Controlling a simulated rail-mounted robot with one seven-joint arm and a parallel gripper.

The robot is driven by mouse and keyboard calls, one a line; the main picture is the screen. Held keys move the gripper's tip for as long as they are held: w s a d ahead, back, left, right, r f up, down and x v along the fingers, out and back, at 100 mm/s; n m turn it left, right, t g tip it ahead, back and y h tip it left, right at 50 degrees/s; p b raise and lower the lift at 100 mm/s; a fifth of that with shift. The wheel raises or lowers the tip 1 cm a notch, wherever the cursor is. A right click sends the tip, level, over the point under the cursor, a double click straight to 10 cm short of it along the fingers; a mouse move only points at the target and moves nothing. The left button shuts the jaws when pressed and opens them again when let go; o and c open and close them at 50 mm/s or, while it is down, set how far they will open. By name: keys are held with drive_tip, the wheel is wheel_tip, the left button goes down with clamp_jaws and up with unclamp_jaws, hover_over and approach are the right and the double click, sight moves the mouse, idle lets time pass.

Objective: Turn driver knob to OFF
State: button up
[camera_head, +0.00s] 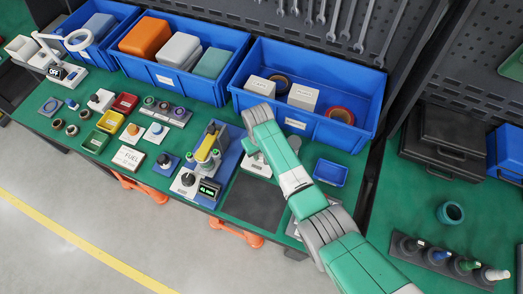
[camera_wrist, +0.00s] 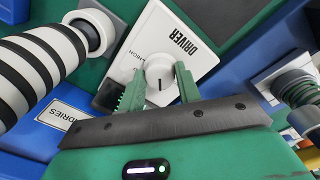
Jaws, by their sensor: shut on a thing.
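The driver knob (camera_wrist: 158,68) is a round white knob with a short dark mark on it. It stands on a white plate (camera_wrist: 185,22) printed "DRIVER". My gripper (camera_wrist: 159,76) has its two green toothed fingers on either side of the knob, shut on it. In the head view, the white driver unit (camera_head: 256,168) lies on the green bench, partly under my arm. The knob and the fingertips are mostly hidden there. I cannot read which setting the knob's mark points to.
A black-and-white striped cylinder (camera_wrist: 40,65) stands close by in the wrist view. A test rig with a yellow part (camera_head: 208,150) is left of the driver unit. Blue bins (camera_head: 300,125) line the back. A small blue tray (camera_head: 331,173) sits to the right, and a dark mat (camera_head: 252,203) lies in front.

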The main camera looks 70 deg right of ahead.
sight(260, 154)
drive_tip(key=o, duration=1)
drive_tip(key=shift+c, duration=0.2)
wheel_tip(260, 154, up, 8)
drive_tip(key=shift+w+a+f+p, duration=0.1)
drive_tip(key=shift+w+a+p, duration=0.05)
drive_tip(key=shift+p, duration=0.75)
